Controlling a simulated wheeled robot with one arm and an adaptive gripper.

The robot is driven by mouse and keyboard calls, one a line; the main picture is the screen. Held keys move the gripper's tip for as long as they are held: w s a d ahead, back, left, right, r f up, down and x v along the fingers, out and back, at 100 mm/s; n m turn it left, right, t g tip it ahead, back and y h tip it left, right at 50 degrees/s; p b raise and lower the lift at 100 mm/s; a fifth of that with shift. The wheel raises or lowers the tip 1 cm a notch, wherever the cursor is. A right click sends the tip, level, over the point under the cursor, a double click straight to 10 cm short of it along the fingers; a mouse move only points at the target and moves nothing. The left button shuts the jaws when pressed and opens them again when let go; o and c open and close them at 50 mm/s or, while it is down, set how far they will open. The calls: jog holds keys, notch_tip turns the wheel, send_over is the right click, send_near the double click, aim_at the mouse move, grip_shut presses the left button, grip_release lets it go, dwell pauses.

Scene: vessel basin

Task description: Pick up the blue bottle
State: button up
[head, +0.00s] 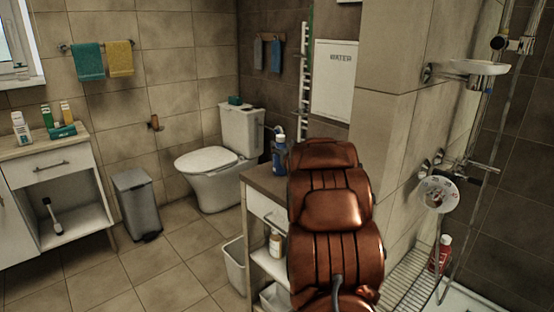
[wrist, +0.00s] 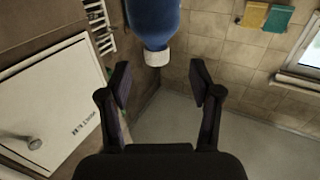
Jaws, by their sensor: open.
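The blue bottle (head: 279,156) stands upright on top of the small wooden-topped cabinet (head: 262,184), just left of my arm in the head view. In the wrist view, which looks turned upside down, the blue bottle (wrist: 153,20) comes in from the top edge with its white cap pointing down the picture. My gripper (wrist: 160,82) is open and empty, its two dark fingers apart. The bottle lies beyond the fingertips, in line with the gap between them, and nothing touches it. My gripper is hidden behind my arm in the head view.
The cabinet's shelves hold a white bottle (head: 275,243) and a bin. A tiled wall corner (head: 385,100) rises close right of my arm. A toilet (head: 215,170) and grey bin (head: 137,203) stand behind left.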

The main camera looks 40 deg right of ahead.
aim_at(281, 142)
jog(key=shift+f+x, duration=0.2)
jog(key=shift+x, duration=0.7)
jog(key=shift+p+x, duration=0.3)
jog(key=shift+x, duration=1.95)
jog(key=shift+d, duration=0.1)
jog(key=shift+s, duration=0.1)
grip_shut()
jog(key=shift+f, duration=0.1)
